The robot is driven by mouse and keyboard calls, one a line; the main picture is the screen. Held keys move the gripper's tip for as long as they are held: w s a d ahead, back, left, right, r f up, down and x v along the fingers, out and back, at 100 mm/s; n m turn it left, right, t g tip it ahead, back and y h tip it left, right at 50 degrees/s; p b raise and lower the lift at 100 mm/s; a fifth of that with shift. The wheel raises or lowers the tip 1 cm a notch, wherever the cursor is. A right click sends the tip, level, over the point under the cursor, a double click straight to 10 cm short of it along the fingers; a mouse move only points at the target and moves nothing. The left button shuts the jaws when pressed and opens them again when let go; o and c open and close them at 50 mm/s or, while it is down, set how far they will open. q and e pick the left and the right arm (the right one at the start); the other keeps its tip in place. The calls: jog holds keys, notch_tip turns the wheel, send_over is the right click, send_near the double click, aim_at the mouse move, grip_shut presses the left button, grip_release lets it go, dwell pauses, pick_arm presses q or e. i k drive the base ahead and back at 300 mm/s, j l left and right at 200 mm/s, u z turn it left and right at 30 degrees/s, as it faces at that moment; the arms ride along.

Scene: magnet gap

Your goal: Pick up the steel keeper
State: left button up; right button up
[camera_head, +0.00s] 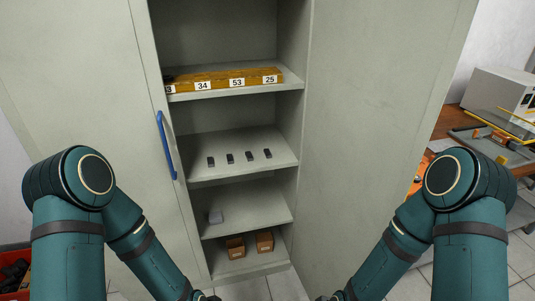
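Several small dark blocks (230,157) stand in a row on the middle shelf (200,174) of an open grey cabinet. I cannot tell from this view which of these pieces is the steel keeper. Both my arms reach down toward the bottom edge, in front of and below the shelves. The picture cuts them off near the wrists, so neither gripper's fingers show. Nothing in view touches the blocks.
A yellow-brown board with number labels (236,83) lies on the upper shelf. Two brown boxes (265,241) stand on the bottom shelf. A blue handle (166,146) is on the cabinet's left side. A cluttered workbench is at right, a red bin (14,258) at lower left.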

aim_at(266, 152)
jog(key=i+j, duration=0.15)
jog(key=j, duration=0.2)
jog(key=i+j, duration=0.15)
jog(key=j, duration=0.2)
jog(key=i+j, duration=0.15)
jog(key=j, duration=0.2)
jog(key=i+j+z, duration=0.1)
jog(key=j+z, duration=0.15)
jog(key=j, duration=0.15)
jog(key=i+j+z, duration=0.1)
jog(key=j+z, duration=0.15)
jog(key=j, duration=0.1)
